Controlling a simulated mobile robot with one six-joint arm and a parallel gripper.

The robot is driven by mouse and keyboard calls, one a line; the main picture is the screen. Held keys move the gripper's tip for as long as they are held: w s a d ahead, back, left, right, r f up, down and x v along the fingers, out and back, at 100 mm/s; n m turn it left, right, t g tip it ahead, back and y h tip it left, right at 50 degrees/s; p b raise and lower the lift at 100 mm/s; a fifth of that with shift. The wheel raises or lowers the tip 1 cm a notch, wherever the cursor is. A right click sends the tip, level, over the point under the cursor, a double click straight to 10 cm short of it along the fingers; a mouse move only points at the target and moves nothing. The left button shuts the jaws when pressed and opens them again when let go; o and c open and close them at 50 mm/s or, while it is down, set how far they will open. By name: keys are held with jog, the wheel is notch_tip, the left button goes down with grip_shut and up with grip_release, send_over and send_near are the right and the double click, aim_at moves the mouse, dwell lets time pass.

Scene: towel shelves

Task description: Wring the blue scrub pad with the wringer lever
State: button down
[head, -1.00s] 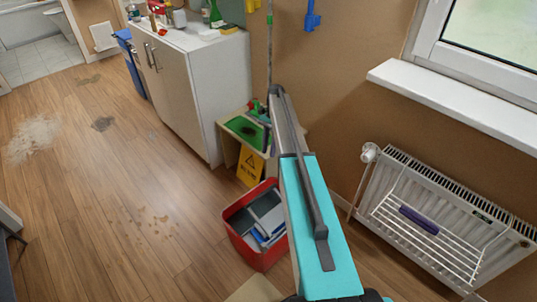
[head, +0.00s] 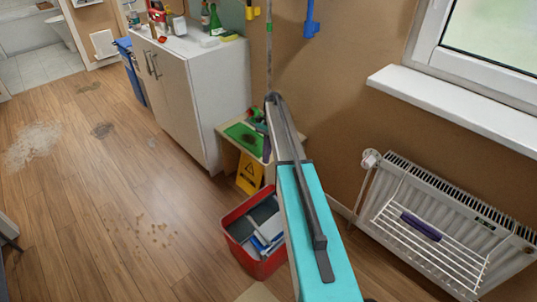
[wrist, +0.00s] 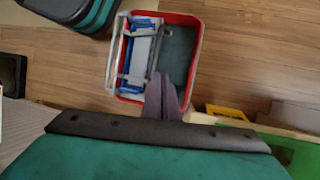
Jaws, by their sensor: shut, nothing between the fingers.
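The red bucket (head: 246,263) stands on the floor just left of my arm in the head view, and at the top of the wrist view (wrist: 200,45). A wringer with a pale grey frame (wrist: 121,50) and blue parts sits in it. I cannot tell whether the blue (wrist: 128,62) inside the frame is the scrub pad or part of the wringer. A grey bar across the frame may be the lever. My gripper (wrist: 163,80) is shut and empty, its purple-grey fingers overlapping the bucket's near edge in the wrist view. Contact is not clear.
A low stand with a green top (head: 243,137) and a yellow caution sign (head: 249,174) stand behind the bucket, beside a white cabinet (head: 195,95). A radiator with a rack (head: 440,235) is on the right wall. Open wooden floor lies to the left.

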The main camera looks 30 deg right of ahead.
jog(key=s+a+f+n+t+h, duration=0.1)
jog(key=s+a+f+n, duration=0.25)
jog(key=s+a, duration=0.4)
jog(key=s+a+f+n+t+h, duration=0.1)
jog(key=s+a+f+n, duration=0.2)
jog(key=s+a+n, duration=0.45)
jog(key=s+a+f+n+h, duration=0.1)
jog(key=s+a+f, duration=0.3)
jog(key=a, duration=0.5)
jog(key=s+a+f+n+g, duration=0.1)
jog(key=s+f, duration=0.7)
jog(key=s, duration=0.6)
jog(key=s+a+f+n+g, duration=0.1)
jog(key=s+f+n+g, duration=0.1)
jog(key=s+f, duration=0.6)
jog(key=s, duration=0.5)
jog(key=shift+s+a+f+h, duration=0.15)
jog(key=shift+s+a+h, duration=0.15)
jog(key=shift+s, duration=0.1)
jog(key=shift+r, duration=0.2)
jog(key=shift+s, duration=0.1)
